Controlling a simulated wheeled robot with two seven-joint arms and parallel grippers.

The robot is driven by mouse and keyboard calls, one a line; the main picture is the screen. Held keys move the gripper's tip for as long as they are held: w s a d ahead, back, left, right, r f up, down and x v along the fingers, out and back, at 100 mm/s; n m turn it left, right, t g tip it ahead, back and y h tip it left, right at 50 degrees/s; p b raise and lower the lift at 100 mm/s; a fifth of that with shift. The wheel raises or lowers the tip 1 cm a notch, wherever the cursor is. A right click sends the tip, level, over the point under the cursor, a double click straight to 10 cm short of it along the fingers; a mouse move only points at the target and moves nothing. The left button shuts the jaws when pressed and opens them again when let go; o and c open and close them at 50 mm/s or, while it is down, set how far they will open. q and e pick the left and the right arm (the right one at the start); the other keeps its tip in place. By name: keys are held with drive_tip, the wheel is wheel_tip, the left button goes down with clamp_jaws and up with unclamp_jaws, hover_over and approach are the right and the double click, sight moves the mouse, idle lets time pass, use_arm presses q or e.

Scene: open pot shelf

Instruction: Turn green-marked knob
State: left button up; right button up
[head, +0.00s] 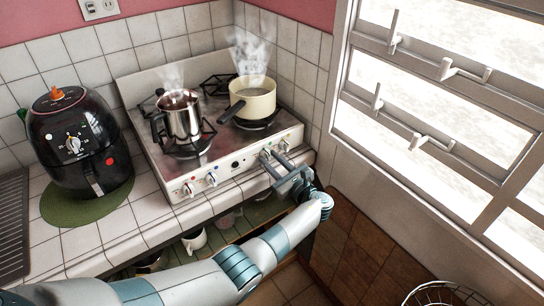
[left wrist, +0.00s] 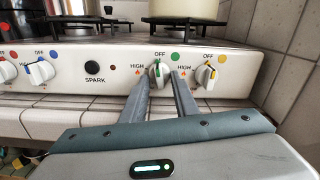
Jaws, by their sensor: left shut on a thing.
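The stove's front panel carries a row of white knobs. The green-marked knob (left wrist: 158,72) has a green stripe that looks near upright, below the OFF label, with a green dot on the panel to its right. My left gripper (left wrist: 161,78) has its two fingers on either side of this knob and is shut on it. In the head view my left gripper (head: 273,160) reaches the right part of the panel from below, and its fingers partly cover the green-marked knob. My right gripper is not in view.
The yellow-marked knob (left wrist: 207,73) is close to the right finger. The blue-marked knob (left wrist: 40,70) and SPARK button (left wrist: 93,67) are to the left. A steaming metal pot (head: 183,118) and cream pan (head: 254,98) stand on the stove. A black air fryer (head: 75,145) is left.

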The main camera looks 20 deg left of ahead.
use_arm(q)
drive_tip(key=shift+a+r+m+p, duration=0.1)
drive_tip(key=shift+m+p, duration=0.35)
drive_tip(key=shift+m, duration=0.45)
drive_tip(key=o, duration=1)
drive_tip(key=shift+o, duration=0.2)
